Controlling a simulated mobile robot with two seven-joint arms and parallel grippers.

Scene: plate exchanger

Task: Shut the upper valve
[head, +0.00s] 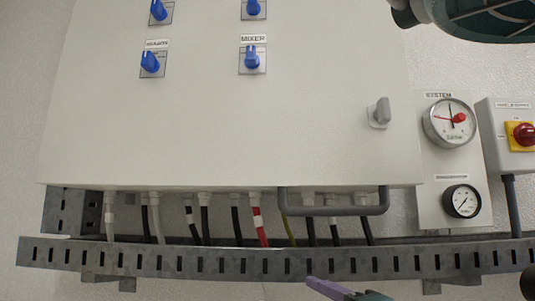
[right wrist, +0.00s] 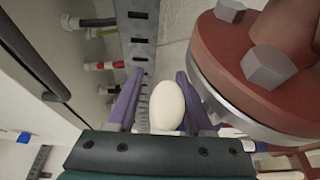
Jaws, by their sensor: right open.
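My right gripper (right wrist: 158,76) has two purple fingers, spread open in the right wrist view. A pale oval knob (right wrist: 167,107) stands between them, nearer the right finger. Its far side and what it is fixed to are hidden, so I cannot tell whether it belongs to the upper valve. I cannot tell whether a finger touches it. In the head view one purple finger of a gripper (head: 325,287) shows at the bottom edge, below the cable tray. No valve can be clearly made out in the head view. My left gripper cannot be identified.
A white cabinet (head: 230,120) with blue knobs fills the head view, with a grey handle bar (head: 330,209) below. A slotted metal tray (head: 200,262) runs underneath. Gauges (head: 450,122) and a red switch (head: 525,134) are at right. A red bolted flange (right wrist: 245,80) is close right of the fingers.

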